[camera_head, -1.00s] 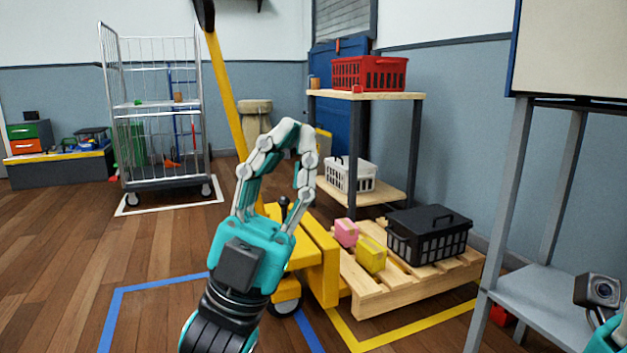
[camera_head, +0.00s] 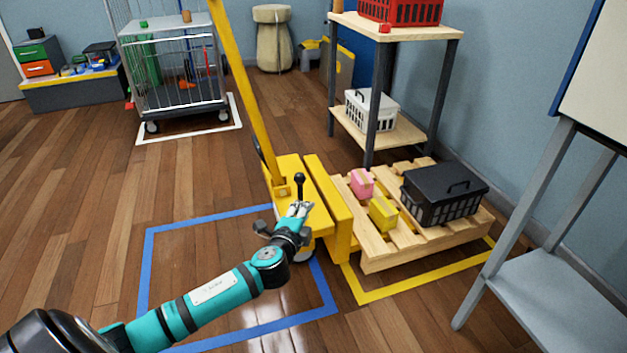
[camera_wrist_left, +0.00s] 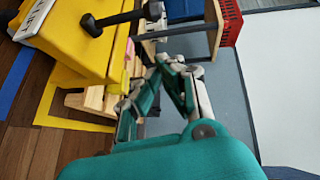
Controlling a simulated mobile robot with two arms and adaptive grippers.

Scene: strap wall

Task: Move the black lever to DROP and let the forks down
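The yellow pallet truck (camera_head: 322,200) stands with its long handle leaning up to the left. The black lever (camera_head: 299,185) stands upright on its body, with a round knob. My left gripper (camera_head: 300,209) is just in front of and below the lever in the head view. In the wrist view its fingers (camera_wrist_left: 152,75) are apart from the lever and lean towards each other; whether they meet is unclear. The forks are hidden under the pallet (camera_head: 375,255). My right gripper is out of view.
The pallet carries a black crate (camera_head: 440,205), a pink box (camera_head: 361,183) and a yellow box (camera_head: 383,213). A shelf (camera_head: 375,100) stands behind, and a grey stand (camera_head: 540,300) is at right. Blue tape (camera_head: 146,265) outlines open floor at left.

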